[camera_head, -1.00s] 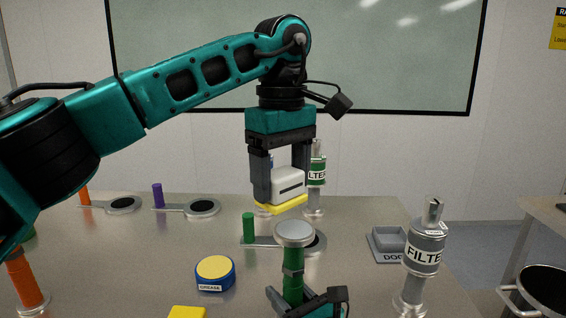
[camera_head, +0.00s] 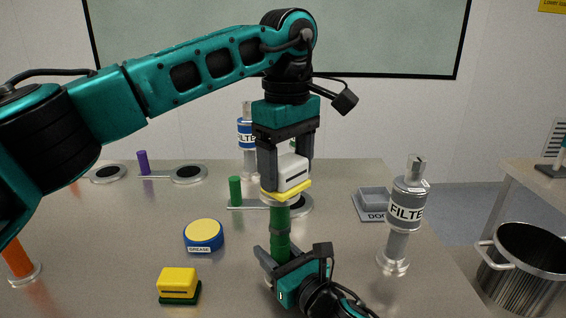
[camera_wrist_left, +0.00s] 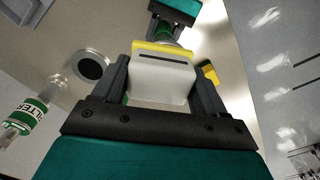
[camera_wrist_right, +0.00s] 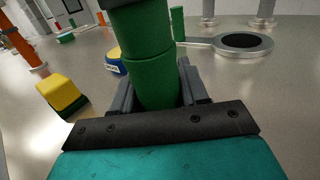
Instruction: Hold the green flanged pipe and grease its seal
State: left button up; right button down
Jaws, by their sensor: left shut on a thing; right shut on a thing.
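The green flanged pipe (camera_head: 280,228) stands upright in my right gripper (camera_head: 277,262), which is shut around its lower part. The pipe also fills the middle of the right wrist view (camera_wrist_right: 147,60). My left gripper (camera_head: 285,178) is shut on a white block with a yellow pad (camera_head: 293,173) under it. The pad is at the pipe's top flange and covers most of it; I cannot tell whether they touch. The left wrist view shows the white block (camera_wrist_left: 160,80) between the fingers. The blue grease tin with a yellow top (camera_head: 203,235) stands on the table left of the pipe.
A yellow and green block (camera_head: 178,284) lies at the front of the table (camera_head: 110,230). A grey filter (camera_head: 405,212) stands right, near a grey dock (camera_head: 374,203). A green-handled ring tool (camera_head: 236,192) lies behind the pipe. An orange pipe (camera_head: 17,260) stands far left.

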pick_arm(q)
jog(key=a, duration=0.3)
jog(key=shift+w+a, duration=0.1)
jog(key=shift+a, duration=0.15)
jog(key=r, duration=0.3)
jog(key=shift+d+r, duration=0.2)
jog(key=shift+r, duration=2.5)
pick_arm(e)
jog(key=shift+c, duration=2.4)
grip_release()
jog(key=v, duration=1.2)
jog(key=shift+r, duration=0.1)
